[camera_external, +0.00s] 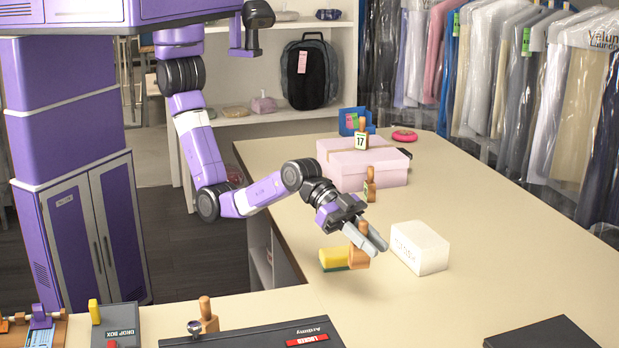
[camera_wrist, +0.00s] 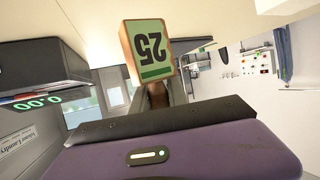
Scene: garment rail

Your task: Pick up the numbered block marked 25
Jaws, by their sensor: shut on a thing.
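The numbered block marked 25 (camera_wrist: 149,52) is wooden with a green label, and its number is upside down in the wrist view. Its brown handle (camera_wrist: 158,95) points toward my gripper's palm. In the external view the wooden block (camera_external: 359,258) is between the grey fingers of my gripper (camera_external: 367,236), with its number out of sight. My gripper is shut on it. I cannot tell whether the block touches the counter.
A yellow and green sponge (camera_external: 334,259) is just left of the block, and a white box (camera_external: 419,247) to its right. Behind are a pink box (camera_external: 362,164), a block marked 17 (camera_external: 361,141) and another wooden block (camera_external: 370,186). The right counter is mostly clear.

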